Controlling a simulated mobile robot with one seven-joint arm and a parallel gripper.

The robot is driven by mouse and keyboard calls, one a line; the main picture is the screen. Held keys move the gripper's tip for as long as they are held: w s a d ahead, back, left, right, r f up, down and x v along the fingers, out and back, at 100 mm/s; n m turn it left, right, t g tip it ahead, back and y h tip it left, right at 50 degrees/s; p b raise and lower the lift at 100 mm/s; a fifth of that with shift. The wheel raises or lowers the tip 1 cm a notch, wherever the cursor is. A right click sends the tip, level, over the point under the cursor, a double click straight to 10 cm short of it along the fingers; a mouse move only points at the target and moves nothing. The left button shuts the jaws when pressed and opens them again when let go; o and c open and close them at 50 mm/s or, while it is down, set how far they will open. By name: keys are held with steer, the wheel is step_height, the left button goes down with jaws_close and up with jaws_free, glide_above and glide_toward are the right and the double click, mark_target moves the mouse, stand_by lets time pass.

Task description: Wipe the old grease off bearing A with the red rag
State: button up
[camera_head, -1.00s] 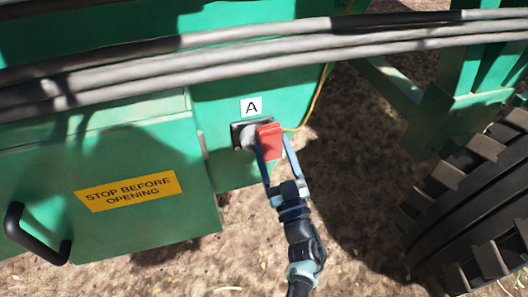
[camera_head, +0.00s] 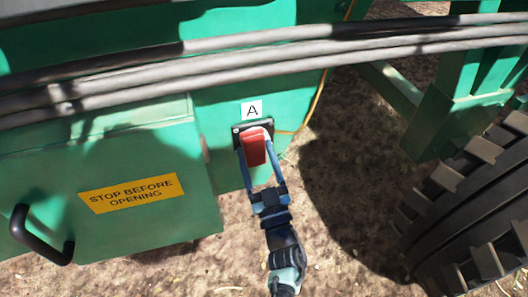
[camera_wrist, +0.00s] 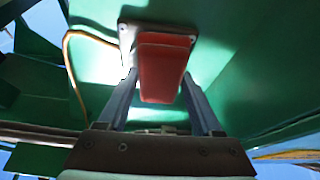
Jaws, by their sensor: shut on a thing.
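The red rag (camera_head: 254,148) is a folded block between the fingers of my gripper (camera_head: 259,152), which is shut on it. Bearing A (camera_head: 238,133) is a dark plate on the green machine wall, under a white label marked A (camera_head: 252,110). The rag is in front of the bearing and covers most of it. In the wrist view the rag (camera_wrist: 163,70) lies over the bearing's plate (camera_wrist: 126,36), between the two fingers. I cannot tell whether rag and bearing touch. Any grease is hidden.
Several grey hoses (camera_head: 300,45) cross above the bearing. A green door with a yellow warning sign (camera_head: 130,194) and a black handle (camera_head: 38,238) is at left. A big black lugged wheel (camera_head: 470,220) stands at right. Bare ground lies between. A thin orange line (camera_head: 314,103) runs beside the label.

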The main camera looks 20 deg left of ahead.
steer(key=shift+s+a, duration=0.4)
steer(key=shift+a, duration=0.25)
steer(key=shift+s+a, duration=0.4)
steer(key=shift+a, duration=0.2)
steer(key=shift+d+r, duration=0.1)
steer(key=s+d+p, duration=0.3)
steer(key=s+p, duration=0.1)
steer(key=s, duration=0.1)
steer(key=shift+d, duration=0.3)
steer(key=shift+w, duration=0.1)
steer(key=shift+d, duration=0.1)
steer(key=shift+s+d+p, duration=0.35)
steer(key=shift+s+d, duration=0.05)
steer(key=shift+s, duration=0.25)
steer(key=shift+s+d+p, duration=0.35)
steer(key=shift+s, duration=0.25)
